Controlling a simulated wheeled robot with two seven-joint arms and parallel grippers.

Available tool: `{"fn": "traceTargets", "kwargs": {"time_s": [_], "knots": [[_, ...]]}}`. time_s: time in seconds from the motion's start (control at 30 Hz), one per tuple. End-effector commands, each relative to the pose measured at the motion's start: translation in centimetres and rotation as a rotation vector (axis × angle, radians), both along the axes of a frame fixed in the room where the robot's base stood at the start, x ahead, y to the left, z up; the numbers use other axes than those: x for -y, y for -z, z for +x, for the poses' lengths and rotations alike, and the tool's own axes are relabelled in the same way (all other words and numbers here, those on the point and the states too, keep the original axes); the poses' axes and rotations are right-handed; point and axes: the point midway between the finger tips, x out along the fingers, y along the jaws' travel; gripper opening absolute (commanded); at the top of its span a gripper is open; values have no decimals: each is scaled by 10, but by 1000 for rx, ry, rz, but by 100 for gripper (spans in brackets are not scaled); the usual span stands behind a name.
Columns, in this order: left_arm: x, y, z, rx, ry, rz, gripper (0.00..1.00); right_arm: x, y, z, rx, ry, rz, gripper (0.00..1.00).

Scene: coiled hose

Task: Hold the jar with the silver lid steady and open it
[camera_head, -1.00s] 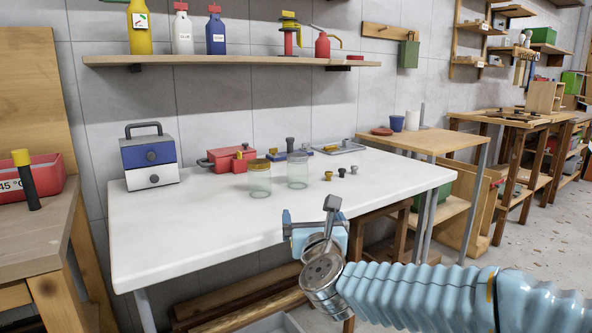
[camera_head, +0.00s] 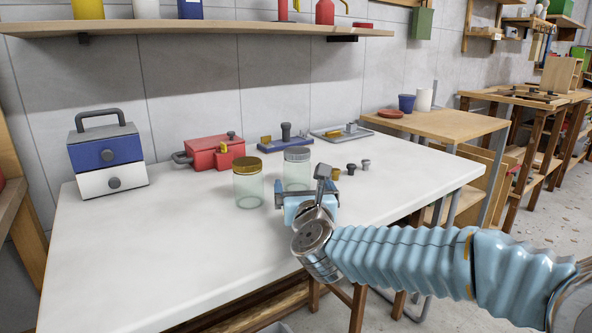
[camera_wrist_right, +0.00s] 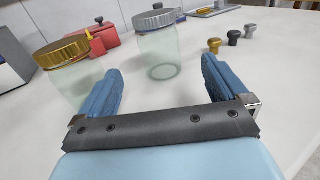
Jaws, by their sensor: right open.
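The jar with the silver lid (camera_head: 297,168) is clear glass and stands upright on the white table. In the head view its lower part is hidden behind my right gripper (camera_head: 307,193). In the right wrist view the silver-lidded jar (camera_wrist_right: 158,45) shows whole, beyond and between the fingers. My right gripper (camera_wrist_right: 160,85) is open and empty, at the near side of that jar and apart from it. A similar jar with a gold lid (camera_head: 248,182) stands just to its left, and also shows beyond the left finger in the wrist view (camera_wrist_right: 70,70). My left gripper is not in view.
Several small knobs (camera_head: 351,169) stand right of the jars. A red box (camera_head: 212,153), a blue block with a dark knob (camera_head: 286,141) and a grey tray (camera_head: 341,133) lie behind. A blue-and-white drawer box (camera_head: 107,160) stands at left. The table's (camera_head: 150,245) front left is clear.

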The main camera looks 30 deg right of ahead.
Motion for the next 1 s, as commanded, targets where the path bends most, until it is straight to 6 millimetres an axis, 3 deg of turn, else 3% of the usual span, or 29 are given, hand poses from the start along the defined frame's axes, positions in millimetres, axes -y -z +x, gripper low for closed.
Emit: {"fn": "traceTargets", "kwargs": {"time_s": [0.3,0.53,0.8,1.0], "knots": [[2,-8,-1,-1,4,-3,43,26,0,58,-2,2,0,100],[4,-13,-1,-2,7,-5,43,34,-1,77,-3,1,-1,100],[7,-23,-3,-5,12,-11,43,48,0,113,-3,1,-1,100],[8,-22,-3,-6,14,-11,43,50,1,117,0,0,-1,100]]}}
